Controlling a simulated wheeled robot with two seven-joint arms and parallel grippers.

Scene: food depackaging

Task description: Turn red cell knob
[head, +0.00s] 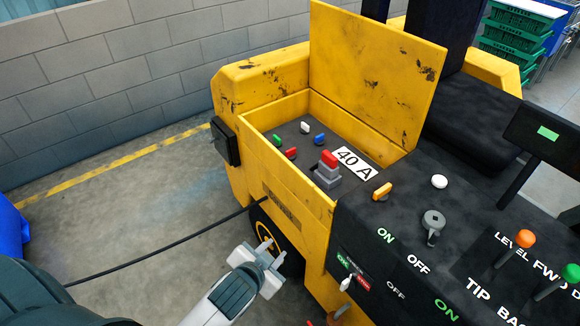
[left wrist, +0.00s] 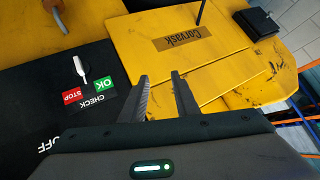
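The red cell knob (head: 291,153) sits on the dark floor of the open yellow compartment (head: 290,185), among green (head: 277,140), white (head: 305,127) and blue (head: 319,139) knobs. A grey block with a red top (head: 329,158) stands right of it, beside a "40 A" label (head: 355,163). My left gripper (head: 270,268) is outside the vehicle, below and left of the compartment, apart from the knob. In the left wrist view its two fingers (left wrist: 161,76) are apart with nothing between them. The red knob is not visible there. My right gripper is not in view.
The yellow lid (head: 375,75) stands raised behind the compartment. A black box (head: 225,142) is on the vehicle's left side, and a cable runs across the floor. The control panel (head: 415,270) with switches and levers lies right. The CHECK switch (left wrist: 80,68) shows in the left wrist view.

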